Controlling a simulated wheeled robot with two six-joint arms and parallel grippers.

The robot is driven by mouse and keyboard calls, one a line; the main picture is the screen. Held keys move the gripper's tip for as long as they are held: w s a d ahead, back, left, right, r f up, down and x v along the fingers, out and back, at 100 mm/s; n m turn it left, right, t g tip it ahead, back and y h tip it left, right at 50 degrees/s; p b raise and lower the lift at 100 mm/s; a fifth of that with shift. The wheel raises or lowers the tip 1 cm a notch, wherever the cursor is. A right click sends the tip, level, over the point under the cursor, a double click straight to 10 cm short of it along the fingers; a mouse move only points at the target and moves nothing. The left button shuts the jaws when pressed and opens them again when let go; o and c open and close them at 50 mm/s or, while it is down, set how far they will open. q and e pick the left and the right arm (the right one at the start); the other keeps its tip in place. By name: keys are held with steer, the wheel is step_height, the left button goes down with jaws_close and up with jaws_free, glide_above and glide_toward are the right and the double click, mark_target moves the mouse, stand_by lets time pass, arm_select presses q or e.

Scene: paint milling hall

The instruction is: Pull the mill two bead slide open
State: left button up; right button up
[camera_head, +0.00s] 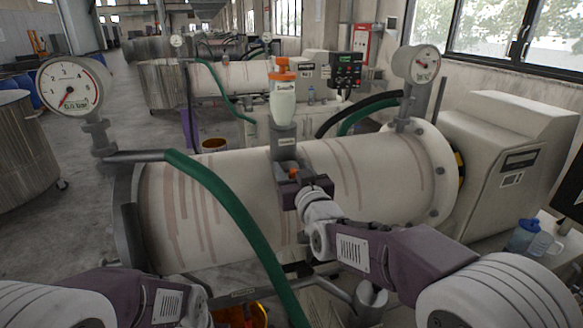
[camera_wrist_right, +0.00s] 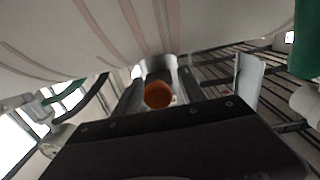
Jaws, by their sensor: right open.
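The near mill (camera_head: 230,195) is a large white cylinder with brown drip streaks. On its top stands a grey neck (camera_head: 284,142) with a white, orange-capped bottle (camera_head: 283,100). At the foot of the neck is the bead slide, whose orange knob (camera_head: 294,173) shows beside my right gripper (camera_head: 292,188). In the right wrist view the orange knob (camera_wrist_right: 158,94) lies between the two open fingers of my right gripper (camera_wrist_right: 158,88); I cannot tell whether they touch it. I cannot read which mill number this is. My left arm shows at bottom left, its gripper out of sight.
A green hose (camera_head: 222,200) crosses the mill's left front. Pressure gauges (camera_head: 72,90) (camera_head: 417,64) rise at both ends. A drive housing (camera_head: 505,150) stands right, with a blue-lidded jug (camera_head: 525,236) in front. Another mill (camera_head: 230,82) stands behind.

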steer(key=shift+d, duration=0.1)
steer(key=c, duration=0.4)
jaws_close()
stand_by(0.8)
